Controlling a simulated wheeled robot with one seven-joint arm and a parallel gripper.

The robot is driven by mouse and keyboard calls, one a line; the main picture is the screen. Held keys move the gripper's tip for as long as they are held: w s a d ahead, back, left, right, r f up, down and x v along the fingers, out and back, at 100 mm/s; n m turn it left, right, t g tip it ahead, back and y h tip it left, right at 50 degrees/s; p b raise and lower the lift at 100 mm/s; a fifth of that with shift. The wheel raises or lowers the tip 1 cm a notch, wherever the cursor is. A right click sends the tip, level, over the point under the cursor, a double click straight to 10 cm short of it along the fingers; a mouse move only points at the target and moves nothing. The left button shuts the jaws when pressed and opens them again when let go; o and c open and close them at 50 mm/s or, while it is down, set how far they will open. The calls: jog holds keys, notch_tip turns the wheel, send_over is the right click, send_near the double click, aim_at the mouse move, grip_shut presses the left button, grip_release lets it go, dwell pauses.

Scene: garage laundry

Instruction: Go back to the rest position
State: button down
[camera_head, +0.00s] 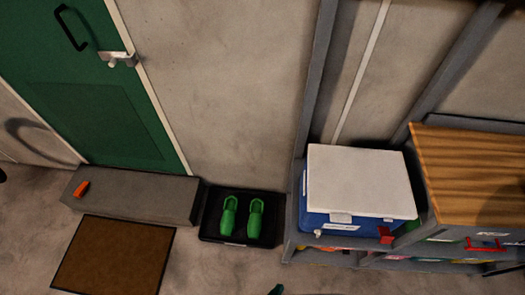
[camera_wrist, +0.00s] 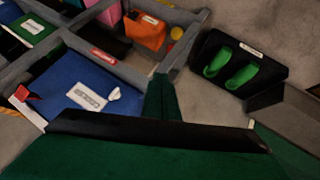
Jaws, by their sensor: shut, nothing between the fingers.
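My gripper (camera_wrist: 162,98) shows in the wrist view as dark green fingers pressed together, rising above a black bar and a broad dark green body along the bottom. It is shut and empty. The fingers point toward the shelf unit's edge, between the blue cooler and the black tray. In the head view only a small dark green tip, likely of my gripper (camera_head: 277,290), shows at the bottom edge. The rest of my arm is out of that view.
A blue cooler with a white lid (camera_head: 360,182) sits on the grey shelf unit (camera_head: 292,215). Green clogs (camera_head: 229,217) stand in a black tray (camera_head: 210,232). A concrete step (camera_head: 140,196) lies before the green door (camera_head: 95,110), with a brown mat (camera_head: 112,258) below.

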jog(key=a+r+t+y, duration=0.2)
jog(key=r+t, duration=0.2)
jog(key=r, duration=0.9)
jog(key=a+r+t+y, duration=0.3)
jog(key=r+t, duration=0.1)
jog(key=r, duration=0.8)
jog(key=shift+s+r, duration=0.2)
jog(key=shift+r, duration=0.2)
jog(key=shift+w+d+m, duration=0.1)
jog(key=shift+m, duration=0.2)
